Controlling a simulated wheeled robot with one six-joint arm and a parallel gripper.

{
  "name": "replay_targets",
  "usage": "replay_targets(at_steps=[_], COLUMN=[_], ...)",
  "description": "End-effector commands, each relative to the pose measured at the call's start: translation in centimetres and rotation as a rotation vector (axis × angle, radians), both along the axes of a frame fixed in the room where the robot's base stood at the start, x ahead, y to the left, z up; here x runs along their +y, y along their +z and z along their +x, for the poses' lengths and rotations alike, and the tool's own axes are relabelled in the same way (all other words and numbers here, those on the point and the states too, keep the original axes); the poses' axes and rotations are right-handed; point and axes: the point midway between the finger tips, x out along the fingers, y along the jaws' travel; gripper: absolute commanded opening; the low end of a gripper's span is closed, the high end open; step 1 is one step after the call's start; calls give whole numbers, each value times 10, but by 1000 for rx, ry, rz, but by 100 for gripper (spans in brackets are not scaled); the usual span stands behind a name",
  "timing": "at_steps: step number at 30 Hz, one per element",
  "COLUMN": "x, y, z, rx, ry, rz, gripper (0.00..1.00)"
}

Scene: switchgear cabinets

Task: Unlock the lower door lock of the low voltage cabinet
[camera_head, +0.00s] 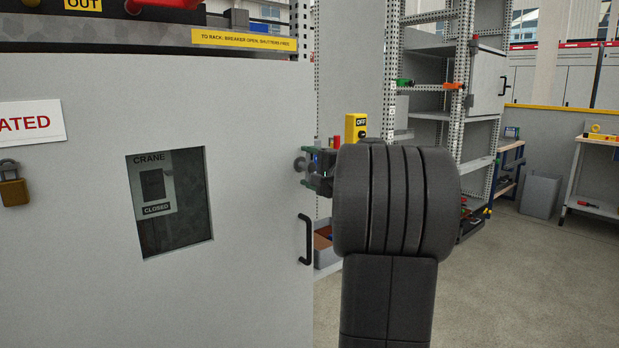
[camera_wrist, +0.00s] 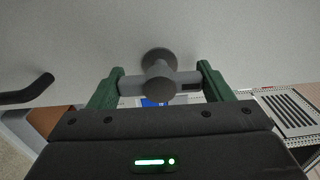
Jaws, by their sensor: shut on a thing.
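The low voltage cabinet door (camera_head: 80,260) is a light grey panel filling the left of the head view. A round grey lock knob with a crossbar (camera_wrist: 160,80) sticks out from the door in the wrist view. In the head view the lock (camera_head: 300,164) shows at the door's right edge, partly hidden by my arm. My gripper (camera_wrist: 161,85) is shut on the crossbar, with one green finger at each end of it. The crossbar lies nearly level in the wrist view. My gripper (camera_head: 318,168) is mostly hidden behind my wrist in the head view.
A black door handle (camera_head: 305,240) sits just below the lock. The door has a dark window (camera_head: 170,200) and a padlock (camera_head: 13,188) at left. A yellow OFF box (camera_head: 356,127) stands behind my wrist. Open floor (camera_head: 520,280) lies to the right.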

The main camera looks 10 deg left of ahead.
Motion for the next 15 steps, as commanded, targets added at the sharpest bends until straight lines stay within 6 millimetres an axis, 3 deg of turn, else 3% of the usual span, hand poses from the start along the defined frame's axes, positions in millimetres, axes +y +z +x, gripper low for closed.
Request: replay_targets(at_steps=[15], x=[0], y=[0], z=[0], rx=[-35], ry=[2], rz=[-28], gripper=[50])
